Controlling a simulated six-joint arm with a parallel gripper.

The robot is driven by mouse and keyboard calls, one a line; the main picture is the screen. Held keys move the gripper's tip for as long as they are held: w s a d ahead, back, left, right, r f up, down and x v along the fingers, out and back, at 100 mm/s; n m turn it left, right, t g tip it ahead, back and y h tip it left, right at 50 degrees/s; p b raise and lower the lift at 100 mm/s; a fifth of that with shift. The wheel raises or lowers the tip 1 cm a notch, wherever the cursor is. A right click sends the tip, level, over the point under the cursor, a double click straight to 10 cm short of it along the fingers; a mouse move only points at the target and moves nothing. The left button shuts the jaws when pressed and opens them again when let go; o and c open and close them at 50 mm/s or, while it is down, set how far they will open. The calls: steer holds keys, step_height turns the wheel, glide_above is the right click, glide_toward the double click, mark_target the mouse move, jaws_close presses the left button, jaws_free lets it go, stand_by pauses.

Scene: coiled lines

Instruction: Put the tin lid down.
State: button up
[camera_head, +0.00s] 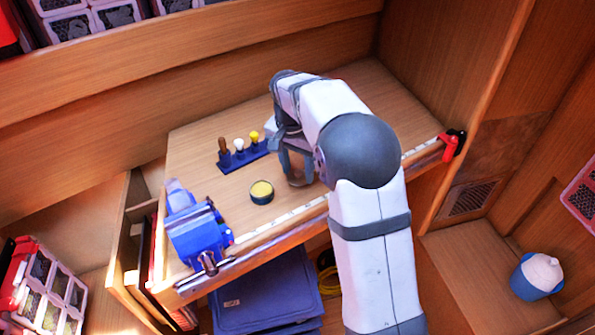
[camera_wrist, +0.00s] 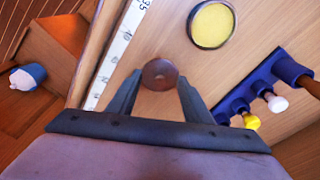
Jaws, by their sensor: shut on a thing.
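My gripper (camera_head: 297,176) is over the bench top, to the right of the open tin. In the wrist view its fingers (camera_wrist: 160,80) are shut on a small round brown thing, which I take to be the tin lid (camera_wrist: 159,74). Most of the lid is hidden by the gripper in the head view. I cannot tell whether it touches the bench. The round tin (camera_head: 261,192) stands upright and open, with a yellow filling and dark wall. It also shows at the top of the wrist view (camera_wrist: 212,25), apart from the gripper.
A blue rack (camera_head: 243,155) with brown, white and yellow handles stands behind the tin. A blue vise (camera_head: 199,232) is at the bench's left front. A ruler strip (camera_head: 285,217) runs along the front edge, with a red clamp (camera_head: 450,146) at right. Bench around the tin is clear.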

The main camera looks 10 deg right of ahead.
mark_target(294, 181)
steer(key=shift+f, duration=0.8)
steer(key=shift+f, duration=0.2)
steer(key=o, duration=1)
steer(key=shift+r, duration=0.15)
step_height(294, 181, up, 12)
steer(key=s+a+b, duration=0.1)
steer(key=shift+a+b, duration=0.15)
steer(key=shift+b, duration=0.15)
steer(key=shift+s, duration=0.1)
